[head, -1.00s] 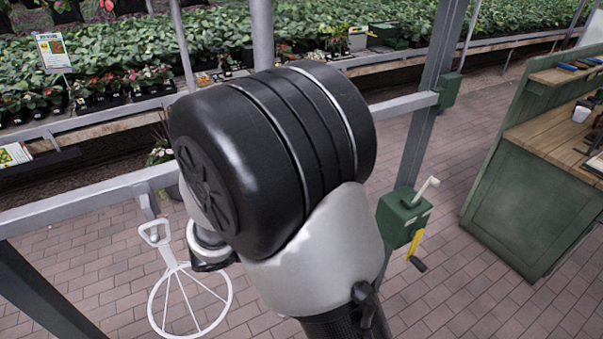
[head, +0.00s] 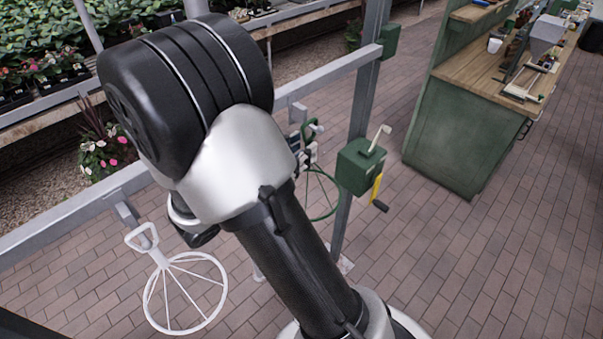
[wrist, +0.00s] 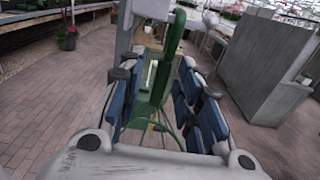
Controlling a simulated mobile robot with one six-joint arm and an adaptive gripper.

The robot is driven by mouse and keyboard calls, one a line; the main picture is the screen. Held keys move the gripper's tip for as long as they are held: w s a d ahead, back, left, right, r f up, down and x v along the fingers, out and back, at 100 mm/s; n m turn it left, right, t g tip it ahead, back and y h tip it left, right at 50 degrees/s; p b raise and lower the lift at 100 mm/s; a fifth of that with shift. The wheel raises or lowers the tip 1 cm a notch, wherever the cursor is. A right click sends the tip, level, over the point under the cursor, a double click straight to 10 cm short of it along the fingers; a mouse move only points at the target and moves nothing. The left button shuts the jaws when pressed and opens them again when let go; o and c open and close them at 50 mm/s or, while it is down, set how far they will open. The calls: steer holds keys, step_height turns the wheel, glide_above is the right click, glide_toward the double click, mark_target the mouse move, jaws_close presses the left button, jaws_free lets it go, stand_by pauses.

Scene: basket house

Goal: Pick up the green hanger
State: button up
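The green hanger has a looped handle and a round wire ring. In the head view its ring (head: 322,212) hangs below the grey rail, just right of my arm, with its left part hidden. In the wrist view the green hanger (wrist: 161,82) stands upright between the blue pads of my gripper (wrist: 160,98). Gaps show on both sides of it, so my gripper is open around it and not clamped. In the head view only a bit of my gripper (head: 304,152) shows beside the hanger's handle.
A white hanger (head: 182,290) hangs from the rail (head: 70,225) at lower left. A green crank box (head: 359,167) is on the post (head: 362,90) close right of the green hanger. A green workbench (head: 455,140) stands at right. Brick floor is clear in front of it.

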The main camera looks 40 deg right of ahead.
mark_target(312, 141)
steer(key=d, duration=0.7)
steer(key=shift+r, duration=0.35)
steer(key=shift+c, duration=0.4)
jaws_close()
